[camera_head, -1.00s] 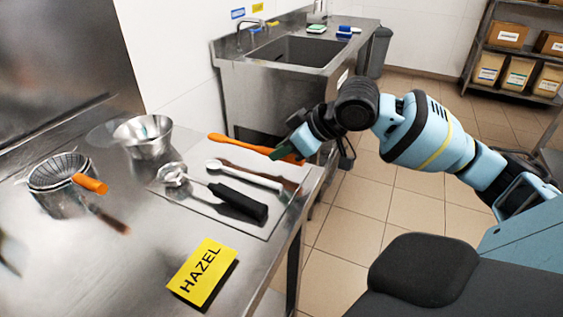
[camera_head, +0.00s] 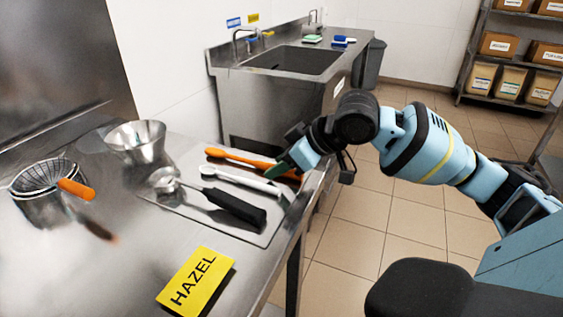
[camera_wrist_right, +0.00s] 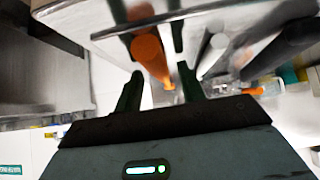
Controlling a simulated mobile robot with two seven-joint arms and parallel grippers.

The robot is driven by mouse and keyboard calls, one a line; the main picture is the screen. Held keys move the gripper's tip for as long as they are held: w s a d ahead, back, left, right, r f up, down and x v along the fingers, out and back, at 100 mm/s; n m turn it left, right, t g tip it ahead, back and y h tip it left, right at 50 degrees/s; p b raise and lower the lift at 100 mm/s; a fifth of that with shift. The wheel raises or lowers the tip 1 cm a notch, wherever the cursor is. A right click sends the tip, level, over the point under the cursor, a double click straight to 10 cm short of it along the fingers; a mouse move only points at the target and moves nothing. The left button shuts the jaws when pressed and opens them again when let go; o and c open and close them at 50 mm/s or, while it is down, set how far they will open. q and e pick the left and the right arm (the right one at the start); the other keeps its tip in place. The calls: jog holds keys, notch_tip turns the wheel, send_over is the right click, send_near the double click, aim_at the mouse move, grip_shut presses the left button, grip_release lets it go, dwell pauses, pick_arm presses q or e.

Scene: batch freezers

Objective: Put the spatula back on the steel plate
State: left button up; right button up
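The orange spatula (camera_head: 233,156) lies along the far edge of the steel plate (camera_head: 262,237), its reflection close below it. My right gripper (camera_head: 284,165) is at the spatula's right end, by the plate's right edge. In the right wrist view, the open fingers (camera_wrist_right: 160,88) stand on either side of the orange handle (camera_wrist_right: 150,57), with a gap showing beside it. Whether the whole spatula rests flat is hard to tell. My left gripper is out of view.
A white-handled tool (camera_head: 240,181) and a black-handled scoop (camera_head: 235,205) lie on the plate near the spatula. A steel bowl (camera_head: 136,142), a strainer pot (camera_head: 40,205) and a yellow HAZEL card (camera_head: 197,282) stand around it. The sink (camera_head: 290,60) is behind.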

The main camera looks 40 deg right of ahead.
jog(key=shift+r, duration=0.2)
jog(key=v, duration=0.4)
jog(key=shift+s+d+r, duration=0.15)
jog(key=shift+s+d, duration=0.05)
jog(key=shift+s, duration=0.2)
jog(key=shift+v, duration=3.55)
jog(key=shift+w+a, duration=0.1)
